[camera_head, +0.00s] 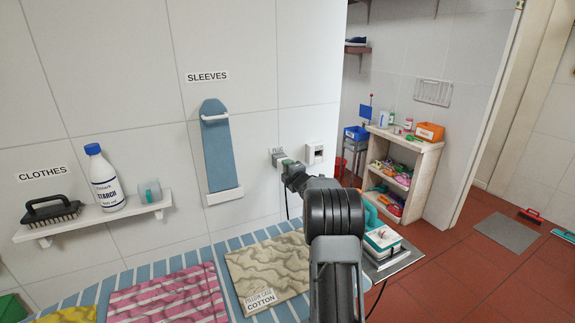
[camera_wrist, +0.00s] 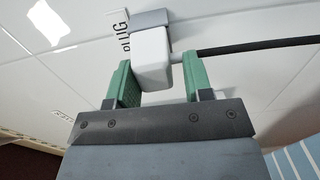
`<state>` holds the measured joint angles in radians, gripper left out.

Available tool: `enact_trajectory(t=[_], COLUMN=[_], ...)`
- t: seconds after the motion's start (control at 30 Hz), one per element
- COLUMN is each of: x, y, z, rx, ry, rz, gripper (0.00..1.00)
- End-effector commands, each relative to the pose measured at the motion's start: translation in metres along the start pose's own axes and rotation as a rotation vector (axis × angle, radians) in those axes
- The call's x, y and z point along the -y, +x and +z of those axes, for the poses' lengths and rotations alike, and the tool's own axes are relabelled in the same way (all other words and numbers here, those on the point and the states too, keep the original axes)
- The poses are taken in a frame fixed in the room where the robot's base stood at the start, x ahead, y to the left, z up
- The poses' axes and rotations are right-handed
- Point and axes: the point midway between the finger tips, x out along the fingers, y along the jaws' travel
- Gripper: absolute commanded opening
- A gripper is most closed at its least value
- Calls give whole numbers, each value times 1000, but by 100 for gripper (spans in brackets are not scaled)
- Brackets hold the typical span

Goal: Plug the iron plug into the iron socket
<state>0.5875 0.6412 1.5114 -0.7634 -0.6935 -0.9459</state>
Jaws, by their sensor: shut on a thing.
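The iron plug (camera_wrist: 153,55) is a white block with a black cable leaving its right side in the wrist view. My gripper (camera_wrist: 156,72) has its green fingers on either side of it and is shut on it. The plug's far end meets a grey piece (camera_wrist: 150,18) on the wall beside the PLUG label (camera_wrist: 121,32). In the head view my gripper (camera_head: 284,163) is at the wall below that label, and the plug is mostly hidden. The white iron socket (camera_head: 314,153) is on the wall just to the right, apart from the gripper.
A green and white iron (camera_head: 382,238) stands on a metal plate (camera_head: 403,258) right of my arm. The striped board (camera_head: 145,277) with folded cloths lies below. A blue sleeve board (camera_head: 217,150) hangs to the left. A shelf unit (camera_head: 430,170) stands beyond the wall's corner.

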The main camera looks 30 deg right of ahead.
Motion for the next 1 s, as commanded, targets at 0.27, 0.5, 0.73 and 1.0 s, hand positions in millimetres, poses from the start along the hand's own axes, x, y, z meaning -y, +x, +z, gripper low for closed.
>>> enact_trajectory(t=[0.27, 0.5, 0.73, 1.0], x=[-26, -26, -23, -20], y=[-5, -16, -26, -37], z=[-6, -5, -2, 2], rx=[-12, -12, -9, -3], ry=[-10, -10, -12, -12], rz=[54, 55, 51, 46], gripper=[13, 0, 0, 0])
